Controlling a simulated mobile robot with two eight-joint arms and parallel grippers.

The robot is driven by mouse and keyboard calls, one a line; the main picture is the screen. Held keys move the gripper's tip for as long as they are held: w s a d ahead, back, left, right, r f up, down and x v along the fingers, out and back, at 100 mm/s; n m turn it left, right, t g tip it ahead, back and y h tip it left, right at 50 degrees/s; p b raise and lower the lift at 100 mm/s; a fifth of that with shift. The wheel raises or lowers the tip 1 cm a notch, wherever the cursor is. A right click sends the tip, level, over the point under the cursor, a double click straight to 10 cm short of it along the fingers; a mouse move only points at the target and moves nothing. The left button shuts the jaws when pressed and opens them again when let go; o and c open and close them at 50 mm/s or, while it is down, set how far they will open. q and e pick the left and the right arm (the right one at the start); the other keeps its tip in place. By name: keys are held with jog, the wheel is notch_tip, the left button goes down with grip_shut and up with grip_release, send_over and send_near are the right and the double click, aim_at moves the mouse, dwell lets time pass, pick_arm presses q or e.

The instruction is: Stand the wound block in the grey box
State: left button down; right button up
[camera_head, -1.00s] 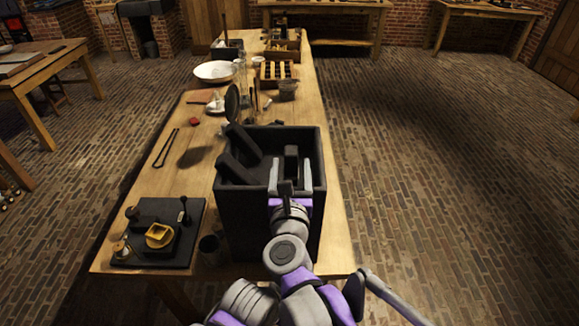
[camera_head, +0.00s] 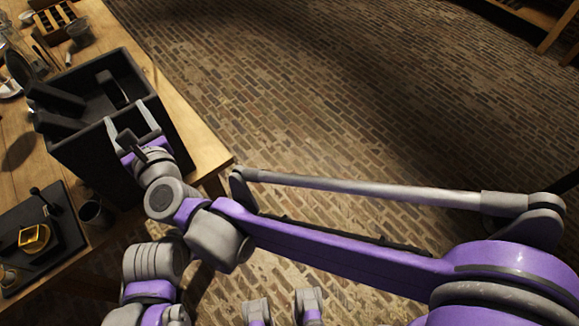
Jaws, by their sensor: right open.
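The grey box (camera_head: 80,152) is a deep, open-topped dark box at the table's edge, at left in the head view. My right gripper (camera_head: 127,113) is open at its near side, its pale fingers spread over the rim. A dark upright block (camera_head: 112,88) stands inside the box beyond the fingers, apart from them as far as I can see. Two dark slabs (camera_head: 55,97) lean at the box's left side. I see no clear winding on any block, so I cannot tell which is the wound block. The box floor is mostly hidden. My left gripper is not clearly in view.
A black board (camera_head: 60,262) with a yellow square frame (camera_head: 34,238) lies on the table (camera_head: 20,175) at lower left. A dark cup (camera_head: 96,213) stands between board and box. A divided tray (camera_head: 52,18) is at the top. Brick floor is free to the right.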

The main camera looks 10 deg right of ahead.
jog(key=s+d+f+n+g, duration=0.1)
jog(key=d+f+n+g, duration=0.15)
jog(key=d+n, duration=0.55)
jog(key=d+f+n+g, duration=0.1)
jog(key=d+f+n, duration=0.2)
jog(key=d+n, duration=0.55)
jog(key=s+d+f+n+g+h, duration=0.3)
jog(key=s+d+f+n, duration=0.3)
jog(key=d, duration=0.7)
jog(key=s+d+f+n+g+h, duration=0.4)
jog(key=s+d+f+n+h, duration=0.2)
jog(key=s+d+f, duration=0.5)
jog(key=shift+d+n, duration=0.75)
jog(key=shift+d, duration=0.35)
jog(key=shift+r, duration=0.1)
